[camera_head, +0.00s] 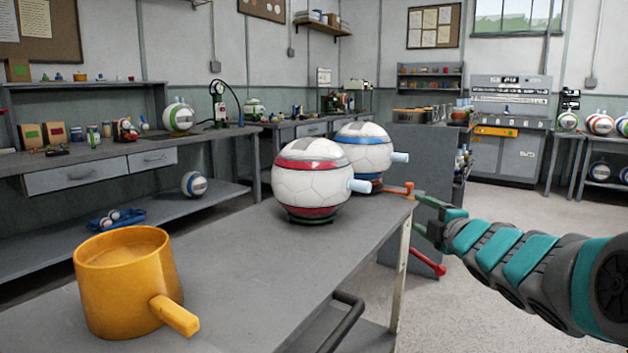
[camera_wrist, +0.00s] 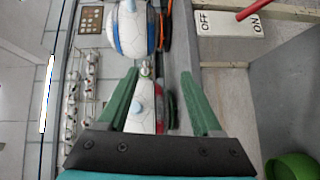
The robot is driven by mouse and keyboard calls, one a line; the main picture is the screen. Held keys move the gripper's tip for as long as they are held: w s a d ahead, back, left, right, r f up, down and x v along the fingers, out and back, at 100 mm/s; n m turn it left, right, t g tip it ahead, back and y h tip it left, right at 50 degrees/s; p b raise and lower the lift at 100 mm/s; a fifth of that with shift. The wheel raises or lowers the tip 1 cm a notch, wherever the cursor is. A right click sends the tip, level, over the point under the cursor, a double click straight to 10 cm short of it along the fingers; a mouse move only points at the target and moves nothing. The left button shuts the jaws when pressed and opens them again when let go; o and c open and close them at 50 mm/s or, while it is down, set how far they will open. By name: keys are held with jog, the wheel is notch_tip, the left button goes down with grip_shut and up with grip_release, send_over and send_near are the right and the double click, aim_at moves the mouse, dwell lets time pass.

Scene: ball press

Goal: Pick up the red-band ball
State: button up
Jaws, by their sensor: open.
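The red-band ball (camera_head: 311,180) is white with red bands above and below and sits on a dark ring on the grey table. A pale blue peg (camera_head: 360,186) sticks out of its right side. My gripper (camera_head: 432,214) is right of the ball, beyond the table's edge, and apart from it. In the wrist view my gripper (camera_wrist: 160,74) has its green fingers spread, with part of the red-band ball (camera_wrist: 144,100) showing between them, farther off. The blue-band ball (camera_head: 372,152) stands just behind, partly hidden; it also shows in the wrist view (camera_wrist: 131,30).
A yellow mug-like container (camera_head: 125,290) stands at the table's near left. Orange (camera_head: 398,188) and red (camera_head: 428,262) levers are near the table's right end. An OFF/ON plate (camera_wrist: 230,22) shows in the wrist view. The table between container and ball is clear.

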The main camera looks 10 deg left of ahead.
aim_at(368, 191)
jog(key=a+r+n+y, duration=0.1)
jog(key=a+n+y, duration=0.1)
jog(key=s+a+r+n+g+y, duration=0.1)
jog(key=a+n+y, duration=0.1)
jog(key=a+n, duration=0.1)
jog(key=a+r+n+g+y, duration=0.1)
jog(key=a+n+y, duration=0.1)
jog(key=a+n, duration=0.1)
jog(key=shift+s+r+y, duration=0.1)
jog(key=shift+s+y, duration=0.2)
jog(key=shift+y, duration=0.1)
jog(key=shift+w+a+r+g+p, duration=0.15)
jog(key=shift+w+a, duration=0.4)
jog(key=shift+a, duration=0.15)
jog(key=shift+w+a+r+g+p, duration=0.15)
jog(key=shift+w+a, duration=0.35)
jog(key=shift+a, duration=0.15)
jog(key=shift+p+x, duration=0.35)
jog(key=shift+x, duration=1.65)
jog(key=shift+c, duration=0.3)
grip_shut()
